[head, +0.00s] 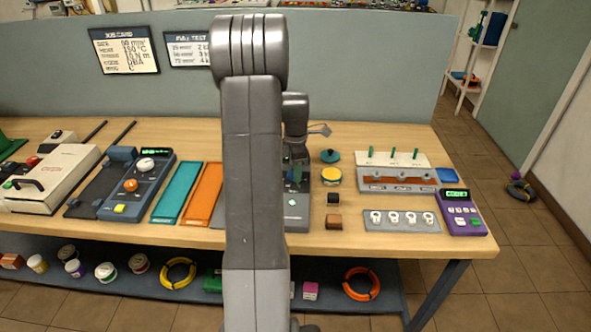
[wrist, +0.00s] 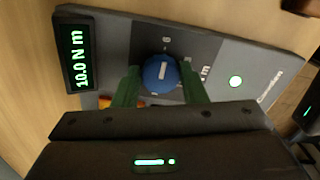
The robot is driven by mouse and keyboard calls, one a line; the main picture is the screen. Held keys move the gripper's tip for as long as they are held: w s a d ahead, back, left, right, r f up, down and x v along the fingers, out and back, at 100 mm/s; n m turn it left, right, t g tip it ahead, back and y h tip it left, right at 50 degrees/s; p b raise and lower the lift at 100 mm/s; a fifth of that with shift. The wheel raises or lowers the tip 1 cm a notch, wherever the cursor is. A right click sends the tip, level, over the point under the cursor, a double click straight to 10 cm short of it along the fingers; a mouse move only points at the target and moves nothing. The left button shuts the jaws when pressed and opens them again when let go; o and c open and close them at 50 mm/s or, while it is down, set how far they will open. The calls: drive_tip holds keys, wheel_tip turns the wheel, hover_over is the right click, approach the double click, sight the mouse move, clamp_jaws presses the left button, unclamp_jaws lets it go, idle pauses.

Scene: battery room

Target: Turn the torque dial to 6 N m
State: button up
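The torque dial (wrist: 160,74) is a round blue knob with a white mark, on a dark grey panel (wrist: 205,45) in the wrist view. The lit display (wrist: 80,57) on the same unit reads 10.0 N m in green. My gripper (wrist: 159,68) is open, with one green finger on each side of the dial and a small gap visible at both sides. I cannot tell the fingertips' height against the knob. In the head view my arm hides the dial and much of the unit (head: 297,213).
On the bench are an orange mat (head: 203,193), a yellow-topped round item (head: 331,176) and a purple meter (head: 463,212).

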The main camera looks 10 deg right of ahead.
drive_tip(key=o, duration=0.4)
drive_tip(key=shift+c, duration=0.2)
drive_tip(key=shift+r, duration=0.1)
wheel_tip(320, 180, up, 14)
drive_tip(key=shift+f+b, duration=0.2)
drive_tip(key=shift+b, duration=0.2)
drive_tip(key=shift+f, duration=0.1)
wheel_tip(320, 180, down, 14)
drive_tip(key=shift+r+p, duration=0.15)
drive_tip(key=shift+p, duration=0.25)
